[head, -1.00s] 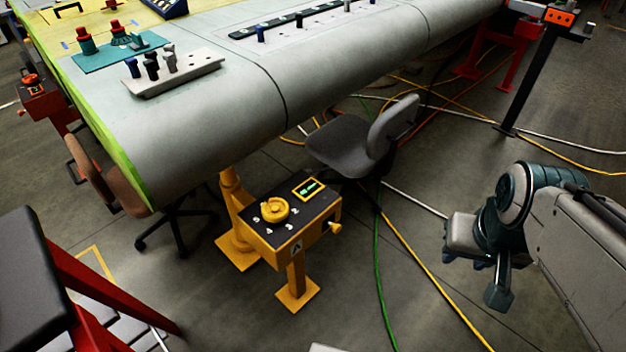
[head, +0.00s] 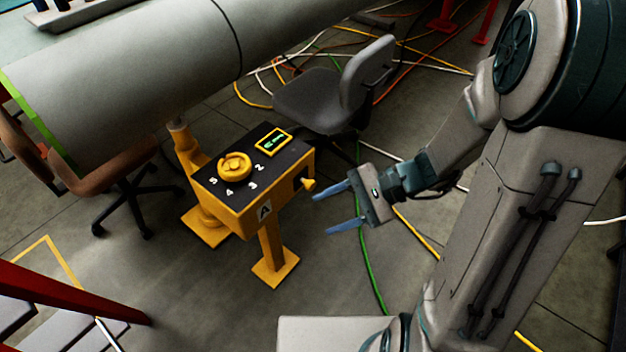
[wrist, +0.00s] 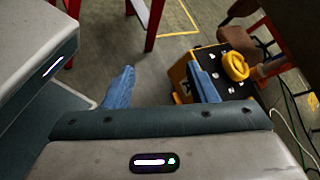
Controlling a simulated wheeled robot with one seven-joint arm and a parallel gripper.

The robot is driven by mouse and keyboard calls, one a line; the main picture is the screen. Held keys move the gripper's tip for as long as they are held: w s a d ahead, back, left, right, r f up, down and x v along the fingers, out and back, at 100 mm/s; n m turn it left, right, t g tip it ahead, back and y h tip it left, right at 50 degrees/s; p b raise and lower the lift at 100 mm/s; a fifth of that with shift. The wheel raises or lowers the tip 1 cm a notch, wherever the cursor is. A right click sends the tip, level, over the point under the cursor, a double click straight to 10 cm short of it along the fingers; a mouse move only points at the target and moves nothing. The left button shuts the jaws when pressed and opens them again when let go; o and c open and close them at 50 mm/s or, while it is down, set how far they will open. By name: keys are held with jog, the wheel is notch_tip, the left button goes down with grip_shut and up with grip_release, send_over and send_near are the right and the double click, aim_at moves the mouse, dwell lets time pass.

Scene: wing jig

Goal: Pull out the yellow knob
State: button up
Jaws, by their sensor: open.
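The yellow knob (head: 309,185) sticks out from the right side of a yellow control box (head: 230,207) on a yellow stand. The box's dark top has a yellow dial (head: 235,166), numbers and a small green display. My gripper (head: 336,208) is just right of the knob, open and empty, its two blue fingers pointing left toward the box. A gap shows between the fingers and the knob. In the wrist view the box (wrist: 182,82) and dial (wrist: 236,66) show beyond the fingers; I cannot make out the side knob there.
A grey wing section (head: 130,90) lies above and behind the box. A grey office chair (head: 320,100) stands behind it and a brown chair (head: 110,170) to its left. Green and yellow cables cross the floor. A red frame (head: 70,295) is at lower left.

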jog(key=w+d+f+m+t+y+b, duration=0.1)
jog(key=w+f+m+t+y+b, duration=0.45)
jog(key=f, duration=0.55)
jog(key=m+t+h+b, duration=0.4)
jog(key=m+t+b, duration=0.1)
jog(key=m+t, duration=0.35)
send_near(313, 187)
jog(key=shift+g+y, duration=0.25)
jog(key=shift+g, duration=0.25)
jog(key=b+x, duration=0.1)
jog(key=x, duration=0.9)
jog(key=shift+w+r+b, duration=0.15)
jog(key=shift+w+b, duration=0.2)
grip_shut()
jog(key=shift+v, duration=1.55)
jog(key=shift+s+d, duration=0.1)
jog(key=shift+d, duration=0.05)
grip_release()
